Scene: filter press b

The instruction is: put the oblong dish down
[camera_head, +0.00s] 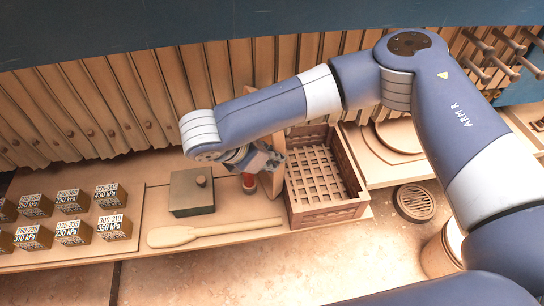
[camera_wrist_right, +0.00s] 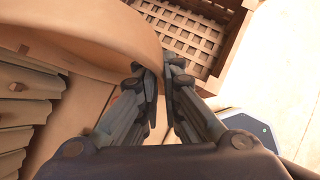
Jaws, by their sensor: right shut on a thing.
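The oblong dish (camera_wrist_right: 85,30) is a smooth tan piece with a curved rim, filling the upper left of the right wrist view. My right gripper (camera_wrist_right: 160,78) is shut on its edge. In the head view, my right gripper (camera_head: 268,160) is above the board, just left of the lattice crate. A tan part of the dish (camera_head: 272,183) shows below it, tilted steeply beside the crate's left wall. The rest of the dish is hidden behind my wrist. I cannot tell whether it touches the crate or board. My left gripper is out of view.
The wooden lattice crate (camera_head: 332,213) looks empty. A red-topped item (camera_head: 249,184), a dark lidded box (camera_head: 191,195) and a wooden paddle (camera_head: 185,236) are close by. Several labelled blocks (camera_head: 112,228) stand at left. A round drain (camera_head: 414,203) is at right.

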